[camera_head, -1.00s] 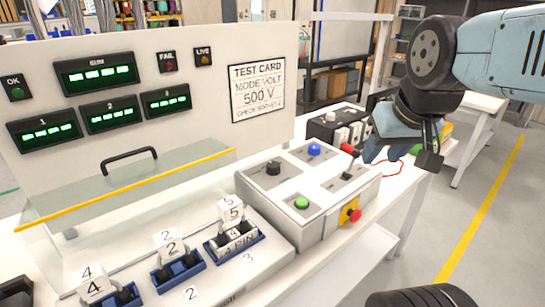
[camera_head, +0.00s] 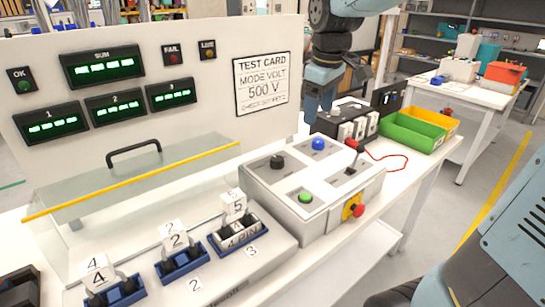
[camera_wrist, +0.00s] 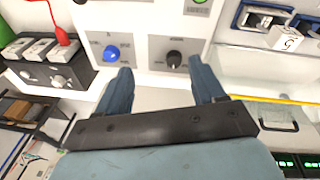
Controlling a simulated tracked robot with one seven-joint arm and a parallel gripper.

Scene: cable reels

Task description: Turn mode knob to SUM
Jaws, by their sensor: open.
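A grey-white control box (camera_head: 310,213) stands on the bench. It carries a black knob (camera_head: 277,161) at its far left and a blue knob or button (camera_head: 318,144) at its far right. Their labels are too small to read. In the wrist view, the black knob (camera_wrist: 174,59) and the blue one (camera_wrist: 112,53) both lie beyond my open fingers. My gripper (camera_wrist: 160,70) is empty, with the black knob ahead between the fingertips, apart from it. In the head view my gripper (camera_head: 318,108) points down behind the box. The SUM display (camera_head: 103,68) is lit green.
A glass guard with a yellow edge (camera_head: 140,178) stands left. Green (camera_head: 410,131) and yellow bins sit right.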

